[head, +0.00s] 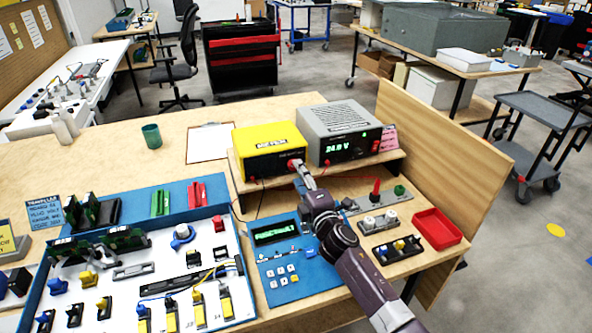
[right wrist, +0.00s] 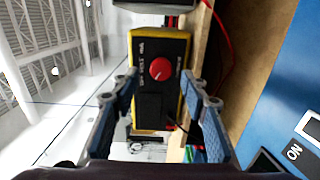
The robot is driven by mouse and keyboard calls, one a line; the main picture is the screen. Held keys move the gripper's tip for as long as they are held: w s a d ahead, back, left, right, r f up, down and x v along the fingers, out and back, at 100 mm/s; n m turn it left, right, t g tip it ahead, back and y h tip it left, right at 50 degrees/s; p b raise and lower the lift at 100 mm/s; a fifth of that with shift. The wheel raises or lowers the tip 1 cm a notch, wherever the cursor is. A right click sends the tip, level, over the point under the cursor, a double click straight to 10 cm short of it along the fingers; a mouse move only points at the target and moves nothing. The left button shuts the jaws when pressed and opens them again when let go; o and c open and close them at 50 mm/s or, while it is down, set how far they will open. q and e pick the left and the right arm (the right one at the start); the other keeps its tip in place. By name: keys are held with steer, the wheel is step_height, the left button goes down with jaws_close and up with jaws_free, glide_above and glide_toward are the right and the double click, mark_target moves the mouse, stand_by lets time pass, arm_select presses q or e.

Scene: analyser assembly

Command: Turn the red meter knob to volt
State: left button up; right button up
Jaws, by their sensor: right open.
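The yellow meter (head: 270,150) stands on a raised wooden shelf on the bench. In the right wrist view its dark front panel (right wrist: 151,105) faces the camera and appears turned on its side. The round red knob (right wrist: 160,69) sits on that panel, with a pale mark on it and small lettering around it, including a volts label. My right gripper (right wrist: 160,90) is open, with its fingers apart on either side of the meter's face and nothing between them. In the head view the right gripper (head: 302,170) is in front of the meter and covers part of its front. My left gripper is not in view.
A grey power supply (head: 340,120) reading 24.0 V stands right of the meter. Red leads run near the shelf (head: 350,170). A blue keypad panel (head: 285,262), a red tray (head: 437,229) and a crowded component board (head: 140,285) lie below. A wooden partition (head: 440,150) bounds the right.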

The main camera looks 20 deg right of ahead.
steer(key=shift+w+f, duration=0.1)
steer(key=shift+w, duration=1.5)
jaws_close()
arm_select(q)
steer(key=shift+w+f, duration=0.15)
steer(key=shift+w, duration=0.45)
arm_select(e)
steer(key=shift+m, duration=0.3)
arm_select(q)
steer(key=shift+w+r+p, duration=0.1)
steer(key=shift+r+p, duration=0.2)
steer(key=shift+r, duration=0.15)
arm_select(e)
steer(key=m, duration=1.1)
